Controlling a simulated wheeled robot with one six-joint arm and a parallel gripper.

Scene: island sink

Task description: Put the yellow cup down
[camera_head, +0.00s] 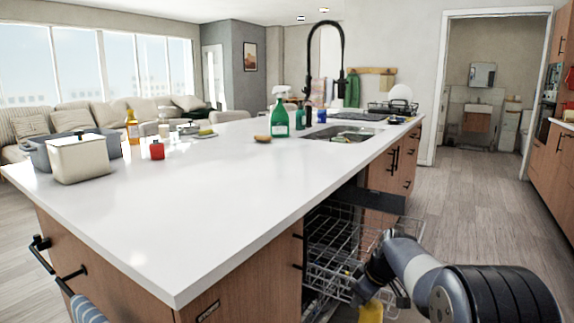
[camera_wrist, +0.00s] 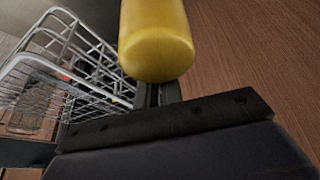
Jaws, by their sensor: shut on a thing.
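The yellow cup (camera_wrist: 157,42) is held in my gripper (camera_wrist: 157,92), which is shut on it. In the wrist view the cup fills the top middle and hides most of the fingertips. In the head view a part of the yellow cup (camera_head: 371,312) shows at the bottom edge, just below my gripper (camera_head: 362,290). My gripper is low, beside the pulled-out dishwasher rack (camera_head: 335,240) and below the level of the island countertop (camera_head: 200,215). I cannot tell whether the cup touches anything below.
The wire rack also shows in the wrist view (camera_wrist: 75,60), left of the cup, with a clear glass (camera_wrist: 30,105). On the island stand a white bin (camera_head: 80,158), a red jar (camera_head: 157,150) and a green bottle (camera_head: 279,120). The near countertop is clear.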

